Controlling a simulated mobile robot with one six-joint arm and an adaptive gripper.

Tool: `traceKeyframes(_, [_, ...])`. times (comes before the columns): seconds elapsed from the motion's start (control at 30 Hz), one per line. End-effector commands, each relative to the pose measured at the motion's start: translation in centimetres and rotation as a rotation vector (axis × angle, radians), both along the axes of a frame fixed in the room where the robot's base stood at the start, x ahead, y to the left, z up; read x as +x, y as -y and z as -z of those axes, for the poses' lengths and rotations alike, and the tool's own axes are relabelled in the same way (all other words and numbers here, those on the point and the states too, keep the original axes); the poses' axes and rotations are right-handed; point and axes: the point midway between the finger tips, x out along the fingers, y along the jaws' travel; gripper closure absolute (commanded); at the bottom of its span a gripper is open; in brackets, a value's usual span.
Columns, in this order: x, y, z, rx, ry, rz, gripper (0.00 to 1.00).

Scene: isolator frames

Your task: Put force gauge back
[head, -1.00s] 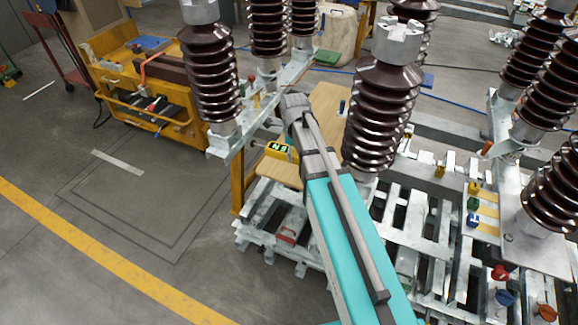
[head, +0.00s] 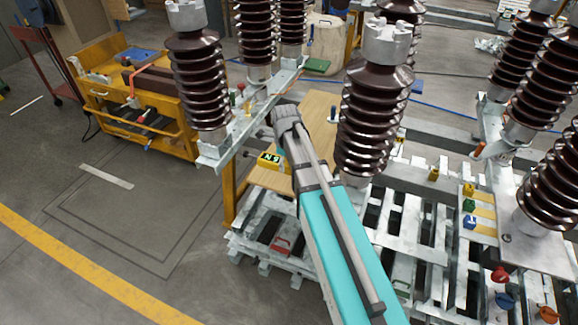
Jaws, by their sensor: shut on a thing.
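The force gauge (head: 268,160) is a small yellow box with a dark-lettered label, above the near left part of the wooden bench top (head: 267,181). My arm reaches up from the bottom of the head view to its grey wrist near this bench. My gripper (head: 281,149) is beside the gauge, shut on it; my own wrist hides most of the fingers. How far the gauge is above the wood, or whether it touches it, I cannot tell.
Tall brown ribbed insulators stand close by, one left (head: 201,85) and one right (head: 366,125) of my arm. White slatted pallets (head: 395,235) lie below. A yellow cart (head: 150,125) stands behind left. The floor at left is clear.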

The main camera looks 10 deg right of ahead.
Motion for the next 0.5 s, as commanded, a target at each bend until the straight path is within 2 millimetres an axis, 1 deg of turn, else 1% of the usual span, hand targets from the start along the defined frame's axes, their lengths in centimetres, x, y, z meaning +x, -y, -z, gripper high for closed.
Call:
traceKeyframes(0.03, [1.2, 0.3, 0.7, 0.000, 0.000, 0.001, 0.93])
traceKeyframes(0.4, [7.0, 2.5, 3.5, 0.000, 0.000, 0.002, 0.93])
traceKeyframes(0.5, [7.4, 2.8, 4.6, 0.000, 0.000, 0.001, 0.93])
